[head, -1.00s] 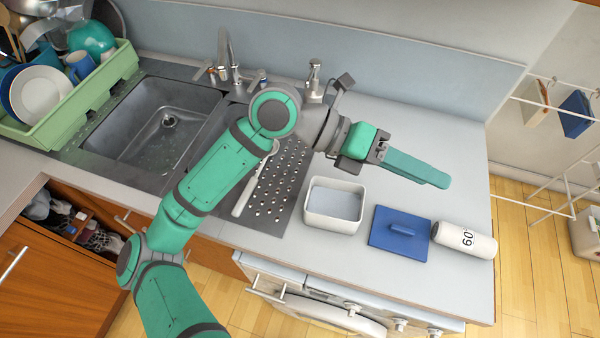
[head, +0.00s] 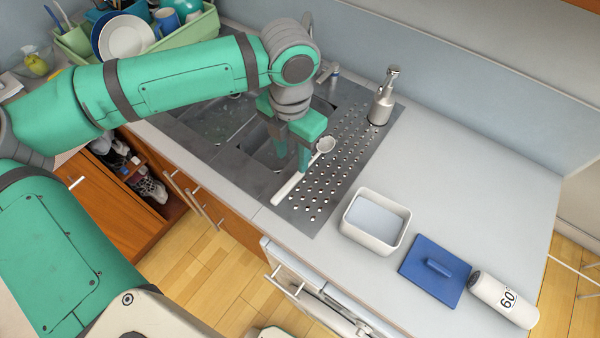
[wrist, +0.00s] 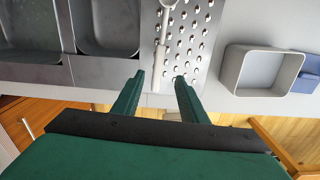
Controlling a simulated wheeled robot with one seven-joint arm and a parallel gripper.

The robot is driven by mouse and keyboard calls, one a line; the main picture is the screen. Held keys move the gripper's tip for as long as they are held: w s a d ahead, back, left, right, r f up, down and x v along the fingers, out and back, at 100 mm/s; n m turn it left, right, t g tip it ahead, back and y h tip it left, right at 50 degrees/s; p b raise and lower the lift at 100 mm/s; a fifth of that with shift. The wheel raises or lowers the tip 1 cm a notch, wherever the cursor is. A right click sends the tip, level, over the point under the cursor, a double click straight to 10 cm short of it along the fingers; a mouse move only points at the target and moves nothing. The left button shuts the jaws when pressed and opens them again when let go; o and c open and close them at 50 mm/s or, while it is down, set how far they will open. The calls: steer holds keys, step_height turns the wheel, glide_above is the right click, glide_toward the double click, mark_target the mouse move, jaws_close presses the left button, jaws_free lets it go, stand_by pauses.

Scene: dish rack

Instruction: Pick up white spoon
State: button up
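The white spoon (head: 298,177) lies on the perforated metal drainboard beside the sinks. Its bowl points toward the back and its handle toward the counter's front edge. My gripper (head: 291,158) points down over the drainboard, close to the spoon, and covers part of it in the head view. In the wrist view, the two green fingers of my gripper (wrist: 160,76) are apart with nothing held. The handle end of the spoon (wrist: 157,62) appears between the fingertips there. The exact height of the fingers above the spoon cannot be told.
Right of the drainboard are a white tub (head: 376,221), a blue lid (head: 435,270) and a white bottle (head: 503,299) lying down. A soap dispenser (head: 383,98) stands behind. A green dish rack (head: 200,32) holds dishes at the back left.

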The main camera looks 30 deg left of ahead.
mark_target(292, 181)
step_height(292, 181, down, 4)
steer(key=shift+s+r, duration=0.1)
steer(key=shift+s+a+f, duration=0.1)
steer(key=shift+a+f, duration=0.05)
steer(key=shift+f, duration=3.05)
steer(key=shift+c, duration=0.3)
steer(key=shift+w, duration=0.2)
jaws_close()
